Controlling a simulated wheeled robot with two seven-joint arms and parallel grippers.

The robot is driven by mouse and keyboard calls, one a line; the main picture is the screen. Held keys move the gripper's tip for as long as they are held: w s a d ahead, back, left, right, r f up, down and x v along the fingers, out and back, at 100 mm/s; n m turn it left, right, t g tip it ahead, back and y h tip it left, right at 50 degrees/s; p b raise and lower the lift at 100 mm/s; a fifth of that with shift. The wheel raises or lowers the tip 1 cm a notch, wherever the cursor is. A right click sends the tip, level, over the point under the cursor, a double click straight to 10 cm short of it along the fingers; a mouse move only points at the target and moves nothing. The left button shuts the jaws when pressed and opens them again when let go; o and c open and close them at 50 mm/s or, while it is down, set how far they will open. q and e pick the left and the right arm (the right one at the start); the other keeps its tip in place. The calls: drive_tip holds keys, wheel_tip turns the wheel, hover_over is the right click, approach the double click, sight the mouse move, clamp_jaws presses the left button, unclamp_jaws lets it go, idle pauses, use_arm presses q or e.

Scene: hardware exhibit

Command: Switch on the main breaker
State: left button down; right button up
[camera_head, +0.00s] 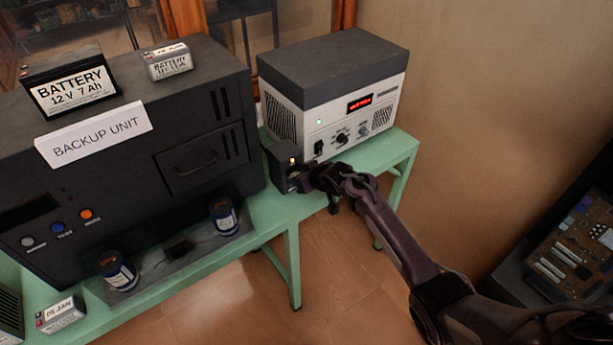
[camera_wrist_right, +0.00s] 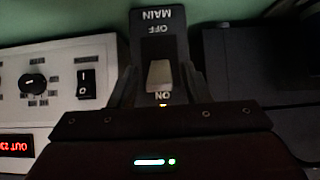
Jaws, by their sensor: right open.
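The main breaker is a small dark box (camera_head: 279,163) at the front left corner of the white unit in the head view, with a small amber light lit. In the right wrist view its face (camera_wrist_right: 158,17) appears upside down, marked MAIN, OFF and ON. A pale switch lever (camera_wrist_right: 159,74) sits between the OFF and ON marks, nearer ON, with an amber light by ON. My right gripper (camera_wrist_right: 158,84) is open, one finger on each side of the lever; I cannot tell whether either touches it. It is also at the breaker in the head view (camera_head: 302,180). My left gripper is out of view.
The white unit (camera_head: 335,120) with a red display and black rocker switch stands beside the breaker. A large dark backup unit (camera_head: 110,190) fills the left, with batteries on top. Cylinders stand in front of it on the green bench (camera_head: 270,215). Floor is open at front.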

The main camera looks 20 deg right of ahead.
drive_tip(key=v, duration=0.7)
drive_tip(key=shift+s, duration=0.15)
idle(0.3)
drive_tip(key=s+f+m+g+b, duration=0.1)
drive_tip(key=s+f, duration=0.5)
drive_tip(key=f, duration=0.4)
drive_tip(key=s+d+f+g+h, duration=0.1)
drive_tip(key=s+f+g, duration=0.1)
drive_tip(key=s+f, duration=0.6)
drive_tip(key=s+f+m+g+b, duration=0.1)
drive_tip(key=s+f, duration=0.3)
drive_tip(key=f, duration=0.8)
drive_tip(key=s+d+f+g+h, duration=0.1)
drive_tip(key=s+f, duration=0.5)
drive_tip(key=s, duration=0.6)
drive_tip(key=s+d+f+g+b, duration=0.1)
drive_tip(key=s+f, duration=0.5)
drive_tip(key=s, duration=0.6)
drive_tip(key=s+f+g+h+b, duration=0.1)
drive_tip(key=s+f, duration=0.5)
drive_tip(key=s, duration=0.7)
drive_tip(key=shift+d+f+g+h, duration=0.3)
drive_tip(key=shift+d+g, duration=0.1)
drive_tip(key=shift+g, duration=0.5)
drive_tip(key=shift+w+n, duration=0.1)
drive_tip(key=shift+n, duration=0.2)
